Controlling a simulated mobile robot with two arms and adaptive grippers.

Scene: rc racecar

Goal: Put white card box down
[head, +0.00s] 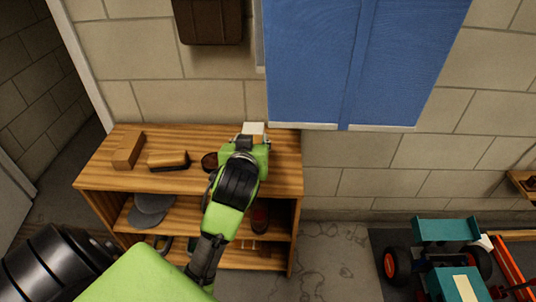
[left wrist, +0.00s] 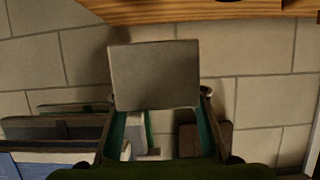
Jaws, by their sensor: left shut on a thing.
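The white card box (head: 253,128) is held at the tip of my left gripper (head: 251,137), over the back right part of the wooden shelf top (head: 218,184). In the left wrist view the box (left wrist: 154,75) shows as a pale greyish block between the two fingers of my left gripper (left wrist: 160,112), which is shut on it. Whether its underside touches the shelf top is hidden. My right gripper is in neither view.
A brown block (head: 128,150), a wooden brush (head: 168,160) and a dark round item (head: 210,161) stand on the shelf top, left of my gripper. Grey discs (head: 152,207) lie on the shelf below. A blue panel (head: 345,60) hangs behind, to the right.

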